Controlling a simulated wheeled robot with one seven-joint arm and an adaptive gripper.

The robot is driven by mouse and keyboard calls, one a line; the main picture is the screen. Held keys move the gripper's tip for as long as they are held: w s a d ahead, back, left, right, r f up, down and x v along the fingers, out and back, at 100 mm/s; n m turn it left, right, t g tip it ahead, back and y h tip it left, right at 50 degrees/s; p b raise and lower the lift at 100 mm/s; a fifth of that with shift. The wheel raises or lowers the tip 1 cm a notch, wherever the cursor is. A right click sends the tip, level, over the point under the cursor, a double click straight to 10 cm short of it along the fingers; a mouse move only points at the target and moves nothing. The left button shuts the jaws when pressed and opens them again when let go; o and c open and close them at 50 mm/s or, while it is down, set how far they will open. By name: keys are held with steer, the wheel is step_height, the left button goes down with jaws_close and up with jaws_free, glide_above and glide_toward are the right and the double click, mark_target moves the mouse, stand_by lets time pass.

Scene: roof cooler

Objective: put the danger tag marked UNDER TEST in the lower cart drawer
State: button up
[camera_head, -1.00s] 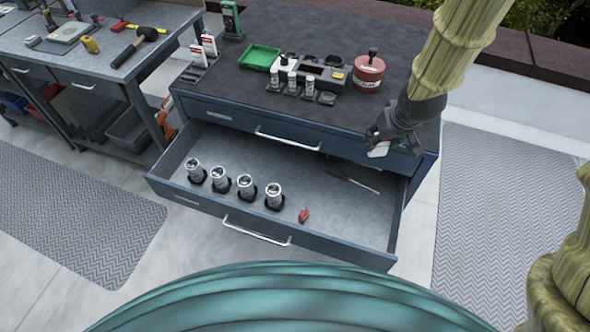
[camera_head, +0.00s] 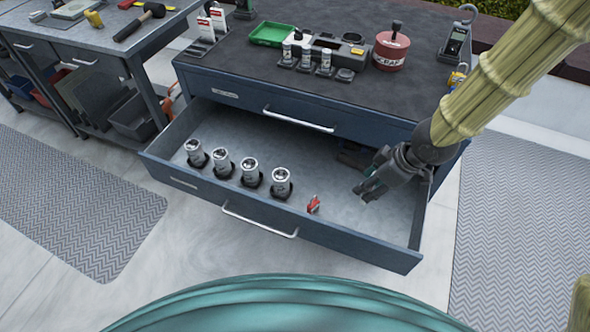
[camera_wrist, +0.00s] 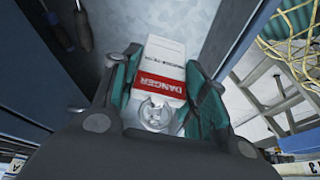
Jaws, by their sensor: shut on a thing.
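My gripper (camera_head: 368,190) is over the right part of the open lower cart drawer (camera_head: 345,247). In the wrist view my gripper (camera_wrist: 162,92) is shut on a white and red danger tag (camera_wrist: 163,70), held between its teal pads. The word DANGER reads on its red band; the small print on the white part is too blurred to read surely. A metal clip or ring shows at the tag's near end.
Several metal cylinders (camera_head: 222,165) stand in a row along the drawer's front left, with a small red item (camera_head: 314,204) beside them. Dark-handled tools (camera_wrist: 70,28) lie in the drawer. The upper drawer (camera_head: 290,112) is shut above. The drawer's middle floor is clear.

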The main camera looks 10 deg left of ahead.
mark_target(371, 189)
steer(key=shift+s+a+f+n+g+b, duration=0.2)
steer(key=shift+f+n+b, duration=0.15)
steer(key=shift+f, duration=0.15)
steer(key=shift+s+a+f+n+g+b, duration=0.1)
steer(key=shift+s+f+n+b, duration=0.15)
steer(key=shift+f+n, duration=0.2)
steer(key=shift+s+a+f+n+g+b, duration=0.15)
steer(key=shift+f+n+b, duration=0.2)
steer(key=shift+f, duration=0.2)
steer(key=shift+f+b, duration=1.8)
steer(key=shift+f, duration=3.2)
steer(key=o, duration=0.4)
steer(key=shift+f, duration=0.15)
steer(key=o, duration=0.5)
steer(key=shift+p+v, duration=2.4)
steer(key=shift+v, duration=3.8)
